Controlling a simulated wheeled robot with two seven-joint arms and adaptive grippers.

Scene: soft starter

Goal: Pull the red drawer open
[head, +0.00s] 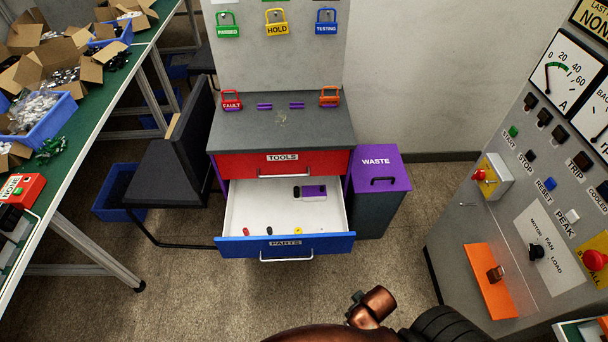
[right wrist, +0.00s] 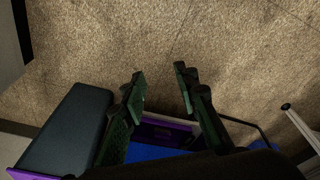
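The red drawer (head: 235,166), labelled TOOLS, is the upper drawer of a grey-topped cabinet (head: 240,128). Its front looks flush with the cabinet, so it appears closed. A pale bar handle (head: 284,176) runs along its lower front. My right gripper (right wrist: 160,86) shows in the right wrist view, its two dark fingers apart with nothing between the tips. The floor lies beyond the tips, and purple and blue surfaces show behind the fingers. No gripper fingers show in the head view, and my left gripper is not seen.
The blue PARTS drawer (head: 230,245) stands open below, holding small coloured items and a purple-and-dark piece (head: 313,192). A purple-lidded WASTE bin (head: 382,160) stands to the right. A dark chair (head: 165,165) is close on the left. A control panel (head: 480,225) stands at far right.

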